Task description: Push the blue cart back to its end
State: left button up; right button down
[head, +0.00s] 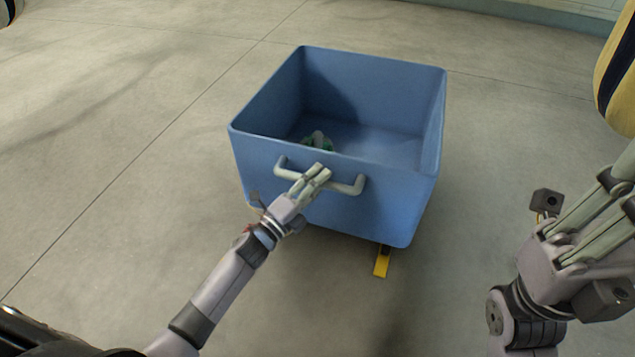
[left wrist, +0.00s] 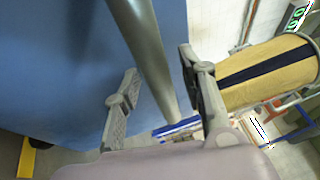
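The blue cart (head: 335,190) is an open-topped box on the floor in the middle of the head view. Its grey bar handle (head: 346,186) is on the side facing me. My left gripper (head: 318,175) is at the handle. In the left wrist view the handle bar (left wrist: 152,60) passes between the two fingers of my left gripper (left wrist: 158,62), with a visible gap beside the right finger; the fingers look open around it. My right gripper (head: 617,188) is at the right edge, away from the cart, its fingers apart and empty, the tips partly cut off.
A small green and grey item (head: 318,142) lies inside the cart. A yellow piece (head: 381,262) shows under its near right corner. A yellow and black striped thing (head: 618,75) stands at the right edge. The grey floor (head: 120,130) left of the cart is clear.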

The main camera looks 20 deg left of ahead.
pick_arm(q)
jog(key=shift+c, duration=0.2)
grip_shut()
dwell(0.6)
